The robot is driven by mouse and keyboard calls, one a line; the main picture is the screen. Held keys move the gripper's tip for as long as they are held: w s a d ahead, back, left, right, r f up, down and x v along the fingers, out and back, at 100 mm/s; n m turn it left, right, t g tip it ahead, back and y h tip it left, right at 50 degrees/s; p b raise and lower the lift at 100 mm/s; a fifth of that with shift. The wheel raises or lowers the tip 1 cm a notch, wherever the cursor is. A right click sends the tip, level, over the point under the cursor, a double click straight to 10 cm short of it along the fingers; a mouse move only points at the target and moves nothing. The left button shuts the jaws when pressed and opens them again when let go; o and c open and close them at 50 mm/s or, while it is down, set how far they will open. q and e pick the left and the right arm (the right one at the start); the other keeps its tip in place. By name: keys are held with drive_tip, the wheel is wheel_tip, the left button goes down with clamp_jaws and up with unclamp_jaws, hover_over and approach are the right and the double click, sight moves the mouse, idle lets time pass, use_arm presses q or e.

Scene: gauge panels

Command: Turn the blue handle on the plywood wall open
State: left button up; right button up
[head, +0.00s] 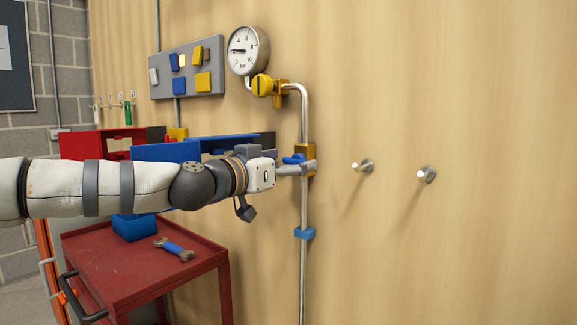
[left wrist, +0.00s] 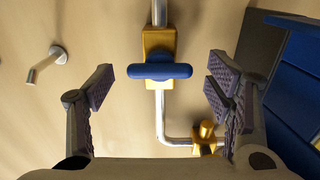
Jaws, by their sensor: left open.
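The blue handle (left wrist: 160,71) sits on a yellow valve body (left wrist: 160,43) on a silver pipe against the plywood wall. In the left wrist view the handle lies crosswise to the pipe, between my left gripper's fingers but apart from both. In the head view the handle (head: 293,159) shows in part beside the yellow valve body (head: 304,150). My left gripper (head: 308,168) is at the valve in the head view, its fingers partly hiding it. In the left wrist view the left gripper (left wrist: 160,92) is open and empty. My right gripper is not in view.
A round gauge (head: 248,50) and a yellow knob (head: 263,85) are above the valve. Two pegs (head: 364,166) (head: 427,175) stick out to the right. A red cart (head: 130,265) with a wrench (head: 174,248) and blue bins (head: 167,151) are at left.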

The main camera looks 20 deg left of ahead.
use_arm(q)
drive_tip(key=shift+c, duration=0.3)
drive_tip(key=c, duration=1.1)
drive_tip(key=shift+n, duration=0.3)
drive_tip(key=n, duration=0.3)
drive_tip(key=shift+n, duration=0.3)
drive_tip(key=n, duration=0.4)
drive_tip(key=shift+n, duration=0.3)
drive_tip(key=n, duration=0.4)
drive_tip(key=shift+f, duration=0.1)
drive_tip(key=shift+n, duration=2.5)
